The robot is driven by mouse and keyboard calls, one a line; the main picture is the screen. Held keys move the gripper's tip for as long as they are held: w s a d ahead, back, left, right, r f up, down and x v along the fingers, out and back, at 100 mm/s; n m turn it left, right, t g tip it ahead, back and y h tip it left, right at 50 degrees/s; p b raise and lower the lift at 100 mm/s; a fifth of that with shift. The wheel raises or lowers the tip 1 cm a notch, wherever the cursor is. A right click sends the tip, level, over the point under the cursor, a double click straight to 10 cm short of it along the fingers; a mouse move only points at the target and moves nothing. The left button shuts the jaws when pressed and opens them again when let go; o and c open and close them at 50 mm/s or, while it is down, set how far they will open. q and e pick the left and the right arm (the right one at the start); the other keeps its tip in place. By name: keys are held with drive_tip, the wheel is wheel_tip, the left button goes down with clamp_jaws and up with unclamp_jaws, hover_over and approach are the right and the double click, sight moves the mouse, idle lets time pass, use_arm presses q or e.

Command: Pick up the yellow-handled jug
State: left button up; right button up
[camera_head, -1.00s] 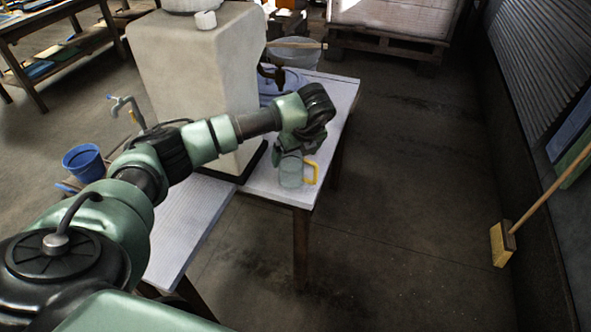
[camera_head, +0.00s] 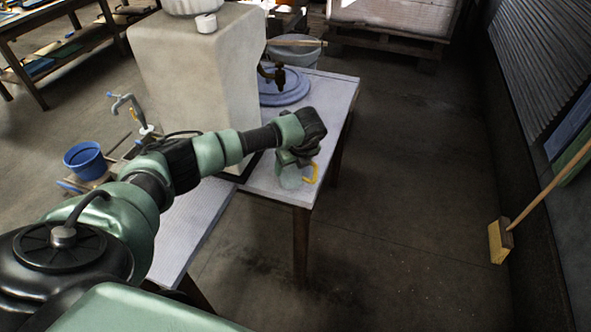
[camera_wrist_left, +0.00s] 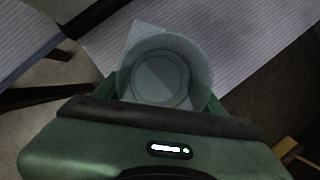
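The jug (camera_head: 289,180) is pale and see-through, with a yellow handle (camera_head: 311,173) on its right side. It stands upright on the white table, near its front right corner. My left gripper (camera_head: 292,161) is over the jug from above and hides its upper part in the head view. In the left wrist view I look down into the round mouth of the jug (camera_wrist_left: 165,72), with a green finger on each side of it. The left gripper is open around the jug; any contact is not clear. My right gripper is not in view.
A blue bucket (camera_head: 85,160) is at left. The floor at right is clear up to a broom (camera_head: 500,240).

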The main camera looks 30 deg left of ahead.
use_arm(q)
drive_tip(key=shift+c, duration=0.6)
drive_tip(key=shift+r, duration=0.15)
